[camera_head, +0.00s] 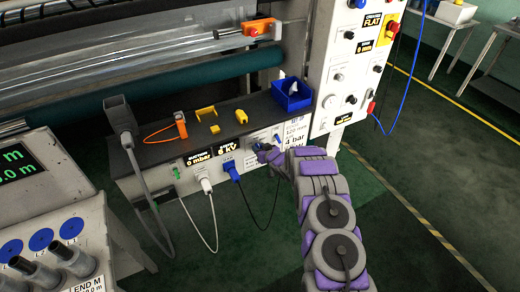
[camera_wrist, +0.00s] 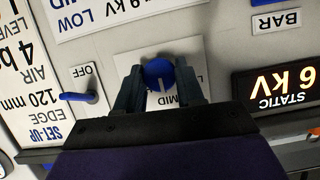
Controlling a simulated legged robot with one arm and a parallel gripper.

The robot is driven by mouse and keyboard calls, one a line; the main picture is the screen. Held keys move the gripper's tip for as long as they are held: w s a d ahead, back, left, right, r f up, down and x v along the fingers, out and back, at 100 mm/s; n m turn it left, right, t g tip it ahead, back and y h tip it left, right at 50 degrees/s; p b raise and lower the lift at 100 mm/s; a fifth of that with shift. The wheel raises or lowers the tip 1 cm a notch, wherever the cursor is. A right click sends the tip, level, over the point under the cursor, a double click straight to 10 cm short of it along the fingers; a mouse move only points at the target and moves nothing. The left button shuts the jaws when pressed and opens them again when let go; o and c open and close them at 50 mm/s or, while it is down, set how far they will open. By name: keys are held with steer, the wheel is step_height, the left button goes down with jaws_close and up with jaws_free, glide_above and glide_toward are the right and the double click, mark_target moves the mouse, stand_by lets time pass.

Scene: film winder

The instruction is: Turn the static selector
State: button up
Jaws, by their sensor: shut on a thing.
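The static selector is a round blue knob (camera_wrist: 159,75) with a pale pointer line, on a white plate whose visible lettering includes "MID". My gripper (camera_wrist: 160,88) has one finger on each side of the knob and is shut on it. In the head view my gripper (camera_head: 264,150) is at the front face of the grey bench, and the knob is hidden behind it. A display (camera_wrist: 285,90) beside the knob reads "STATIC" and 6 kV; it also shows in the head view (camera_head: 230,146).
A blue toggle (camera_wrist: 85,97) marked "OFF" sits close to my gripper. White (camera_head: 206,186) and blue (camera_head: 233,173) plugs with hanging cables are left of my gripper. A blue bin (camera_head: 291,95) and orange and yellow tools stand on the bench top (camera_head: 215,150). The control panel (camera_head: 345,70) rises behind.

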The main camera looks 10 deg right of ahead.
steer(key=shift+a, duration=0.1)
steer(key=n+t+h+p, duration=0.1)
steer(key=n+p, duration=0.1)
steer(key=p, duration=0.1)
steer(key=n+t+h+p, duration=0.1)
steer(key=n+h+p, duration=0.1)
steer(key=n, duration=0.1)
steer(key=n+t+h+p, duration=0.1)
steer(key=n+p, duration=0.2)
steer(key=shift+s+a+f+h+p, duration=0.1)
steer(key=shift+a+f+h+p, duration=0.05)
steer(key=shift+a+h+p, duration=0.15)
stand_by(0.5)
steer(key=o, duration=1)
steer(key=shift+o, duration=0.2)
steer(key=shift+s, duration=0.15)
